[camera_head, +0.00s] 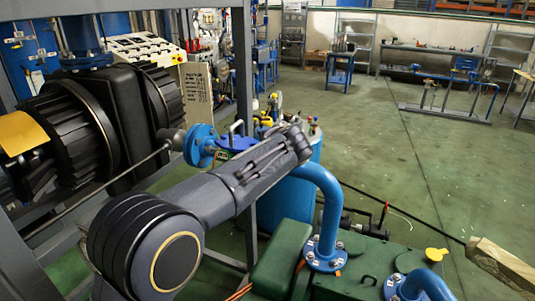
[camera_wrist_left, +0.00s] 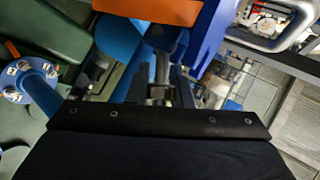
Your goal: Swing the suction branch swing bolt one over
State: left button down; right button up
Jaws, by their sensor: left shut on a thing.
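My left gripper (camera_wrist_left: 162,88) shows in the left wrist view, its two dark fingers closed around a small metal piece (camera_wrist_left: 160,92), which looks like the nut end of the swing bolt. An orange block (camera_wrist_left: 150,9) and a blue plate (camera_wrist_left: 210,35) lie just beyond the fingers. In the head view my left forearm reaches over the blue vessel (camera_head: 287,195). The left gripper and the bolt are hidden there behind my wrist. My right gripper is in neither view.
A blue pipe (camera_head: 325,195) bends down to a flange on the green machine (camera_head: 280,262). A yellow cap (camera_head: 436,254) sits right. Open green floor lies beyond.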

pick_arm(q)
jog(key=c, duration=1.5)
grip_release()
jog(key=shift+c, duration=0.2)
